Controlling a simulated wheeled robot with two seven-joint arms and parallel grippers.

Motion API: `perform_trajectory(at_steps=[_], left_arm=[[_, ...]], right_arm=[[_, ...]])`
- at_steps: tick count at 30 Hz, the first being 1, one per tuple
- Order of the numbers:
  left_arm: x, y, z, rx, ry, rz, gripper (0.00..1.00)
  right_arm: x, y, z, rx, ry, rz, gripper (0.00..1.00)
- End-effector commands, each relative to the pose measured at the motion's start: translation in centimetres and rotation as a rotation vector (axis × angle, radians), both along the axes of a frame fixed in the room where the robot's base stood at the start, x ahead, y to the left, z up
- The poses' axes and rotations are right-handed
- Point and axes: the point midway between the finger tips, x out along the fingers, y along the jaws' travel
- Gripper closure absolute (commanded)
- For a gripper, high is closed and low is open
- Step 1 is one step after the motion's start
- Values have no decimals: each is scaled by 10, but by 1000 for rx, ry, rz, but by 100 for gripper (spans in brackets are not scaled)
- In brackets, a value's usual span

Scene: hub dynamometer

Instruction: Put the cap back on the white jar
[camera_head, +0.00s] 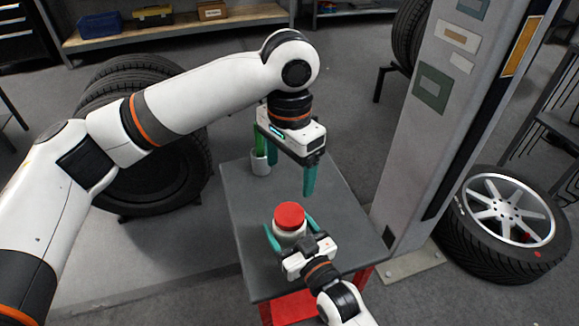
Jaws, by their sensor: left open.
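The white jar (289,237) stands on the grey table top, upright as far as I can see. The red cap (290,215) sits on top of the jar's mouth; I cannot tell if it is fully seated. My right gripper (290,231) reaches from the front, with one teal finger on each side of the jar, shut on it. My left gripper (288,178) is open and empty, above and behind the jar, with its fingers pointing down and apart from the cap.
The grey table (330,195) has free room right of and behind the jar. A pale cup (260,164) stands at its back left, close to my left gripper. A grey pillar (440,120) rises along the right. A wheel (503,215) lies on the right.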

Motion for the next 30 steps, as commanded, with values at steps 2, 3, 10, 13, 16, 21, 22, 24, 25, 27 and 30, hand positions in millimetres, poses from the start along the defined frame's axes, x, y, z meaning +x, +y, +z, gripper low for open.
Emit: perform_trajectory(at_steps=[2, 3, 10, 13, 16, 21, 22, 24, 25, 27, 30], left_arm=[[0, 0, 0, 0, 0, 0, 20], [0, 0, 0, 0, 0, 0, 20], [0, 0, 0, 0, 0, 0, 20], [0, 0, 1, 0, 0, 0, 20], [0, 0, 3, 0, 0, 0, 20], [0, 0, 9, 0, 0, 0, 20], [0, 0, 9, 0, 0, 0, 20], [0, 0, 11, 0, 0, 0, 20], [0, 0, 11, 0, 0, 0, 20], [0, 0, 12, 0, 0, 0, 20], [0, 0, 13, 0, 0, 0, 20]], right_arm=[[0, 0, 0, 0, 0, 0, 12], [0, 0, 0, 0, 0, 0, 11], [0, 0, 0, 0, 0, 0, 11], [-5, -3, 0, -1, 2, 0, 11], [-16, -9, -1, -2, 3, 0, 11], [-48, -27, 0, -3, 5, 0, 11], [-54, -30, 0, -2, 4, 1, 11], [-67, -37, -1, -2, 4, 0, 11], [-72, -40, -1, -2, 4, 0, 11], [-83, -46, 0, -2, 3, 1, 11], [-94, -53, 0, 0, 2, 0, 11]])
